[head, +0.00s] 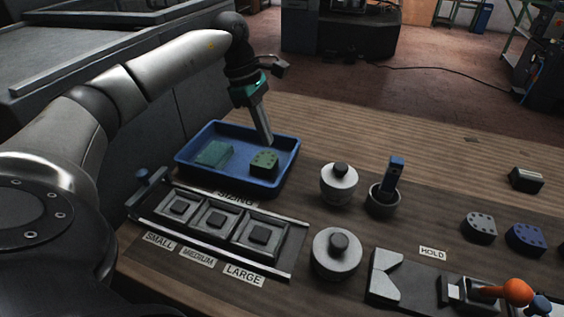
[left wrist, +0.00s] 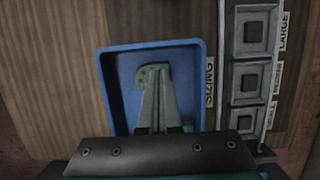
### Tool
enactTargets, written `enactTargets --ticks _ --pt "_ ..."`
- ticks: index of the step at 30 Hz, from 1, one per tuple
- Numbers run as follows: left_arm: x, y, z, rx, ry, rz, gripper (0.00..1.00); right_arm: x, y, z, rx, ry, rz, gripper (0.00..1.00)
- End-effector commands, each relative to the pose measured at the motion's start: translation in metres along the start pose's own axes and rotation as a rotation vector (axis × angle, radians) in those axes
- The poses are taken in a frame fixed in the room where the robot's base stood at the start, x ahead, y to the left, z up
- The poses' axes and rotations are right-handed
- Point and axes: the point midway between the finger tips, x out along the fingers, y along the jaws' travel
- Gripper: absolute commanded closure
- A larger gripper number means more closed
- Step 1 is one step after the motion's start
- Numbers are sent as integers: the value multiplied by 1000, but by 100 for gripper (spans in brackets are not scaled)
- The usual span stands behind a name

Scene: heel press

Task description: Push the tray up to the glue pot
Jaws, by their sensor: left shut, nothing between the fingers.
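The blue tray (head: 228,184) sits on the wooden table behind the sizing plate, and it also shows in the left wrist view (left wrist: 150,45). It holds a green block with holes (head: 264,163) and a flat teal block (head: 213,153). My left gripper (head: 268,142) is shut and empty, its fingers pointing down over the tray's right back part, close to the green block. I cannot tell whether they touch anything. A small grey cup with a blue-handled tool in it (head: 383,200), which looks like the glue pot, stands to the right, apart from the tray. My right gripper is out of view.
Two pale lidded jars with dark knobs (head: 339,184) (head: 336,254) stand between the tray and the cup or in front. The sizing plate (head: 215,222) lies in front of the tray. A clamp with an orange knob (head: 517,291) is front right. The table behind the jars is clear.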

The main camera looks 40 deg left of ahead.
Motion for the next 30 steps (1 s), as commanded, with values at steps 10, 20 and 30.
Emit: enactTargets --ticks 10,20,30 --pt "53 -1 0 0 -1 -3 100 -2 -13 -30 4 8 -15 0" --pt "85 0 0 0 -1 -2 100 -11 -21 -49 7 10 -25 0" --pt "90 0 1 0 -2 0 100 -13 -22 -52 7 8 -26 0"
